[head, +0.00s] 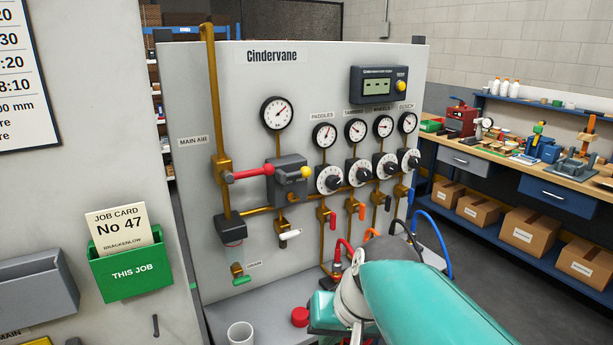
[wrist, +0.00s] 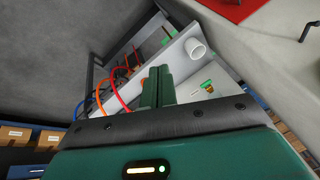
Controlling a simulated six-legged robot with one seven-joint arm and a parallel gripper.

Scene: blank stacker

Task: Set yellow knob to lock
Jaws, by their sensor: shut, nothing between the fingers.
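The yellow knob (head: 306,173) sticks out from the right side of a dark grey block (head: 287,182) on the brass main air pipe of the Cindervane panel. Small lettering on the block is too small to read, so I cannot tell the knob's setting. In the head view my arm is low at the right, below and apart from the knob, and hides part of the gripper. The knob is not seen in the wrist view.
Round gauges and white dials (head: 329,179) line the panel right of the knob. Colored valve handles and looping hoses (head: 436,238) hang below. A white cup (head: 240,333) and a red cap (head: 300,317) stand on the ledge. A tester (head: 378,85) has another yellow button.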

